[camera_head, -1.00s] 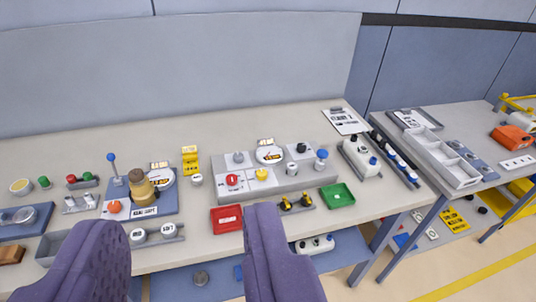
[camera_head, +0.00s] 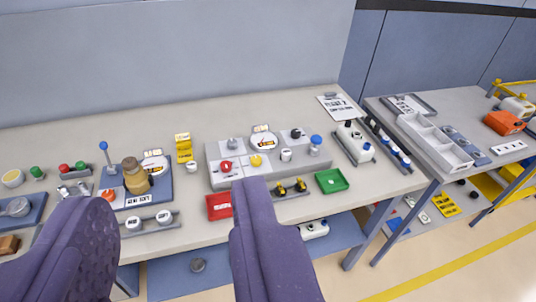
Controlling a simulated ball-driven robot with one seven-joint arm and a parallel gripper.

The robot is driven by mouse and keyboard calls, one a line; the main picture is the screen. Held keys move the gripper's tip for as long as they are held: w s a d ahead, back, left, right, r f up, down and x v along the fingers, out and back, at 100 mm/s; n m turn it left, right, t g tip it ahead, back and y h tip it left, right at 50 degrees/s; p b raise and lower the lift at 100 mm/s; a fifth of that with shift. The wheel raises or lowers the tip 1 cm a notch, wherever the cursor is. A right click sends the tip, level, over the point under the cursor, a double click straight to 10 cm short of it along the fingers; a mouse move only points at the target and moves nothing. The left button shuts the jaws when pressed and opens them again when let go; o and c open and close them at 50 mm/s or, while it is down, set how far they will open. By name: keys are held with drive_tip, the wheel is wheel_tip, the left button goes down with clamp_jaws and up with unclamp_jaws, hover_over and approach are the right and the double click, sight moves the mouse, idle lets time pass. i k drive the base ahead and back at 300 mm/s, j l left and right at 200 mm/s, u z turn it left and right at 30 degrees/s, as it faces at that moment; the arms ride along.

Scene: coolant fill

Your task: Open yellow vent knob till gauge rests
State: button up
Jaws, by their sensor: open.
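The yellow vent knob (camera_head: 256,161) sits on the grey panel (camera_head: 217,180) on the bench, to the right of a red knob (camera_head: 226,167). A round white gauge (camera_head: 264,139) stands just behind the yellow knob; its reading is too small to tell. My gripper (camera_head: 165,240) is open and empty, its two purple fingers wide apart in the foreground. The right finger's tip is in front of and below the panel, apart from the yellow knob in the picture. The left finger covers part of the bench's front left.
A blue station (camera_head: 168,187) with a tan cylinder and a blue-topped lever stands left of the panel. A red tray (camera_head: 219,206) and a green tray (camera_head: 331,181) lie in front. A blue-topped knob (camera_head: 316,140) is at the panel's right. A second bench (camera_head: 412,104) stands to the right.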

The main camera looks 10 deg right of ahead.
sight(256, 160)
drive_tip(key=i+l, duration=0.3)
drive_tip(key=i, duration=0.2)
drive_tip(key=i+l+u, duration=0.1)
drive_tip(key=i+l, duration=0.25)
drive_tip(key=i, duration=0.2)
drive_tip(key=i+l+u, duration=0.1)
drive_tip(key=i+l, duration=0.25)
drive_tip(key=i, duration=0.15)
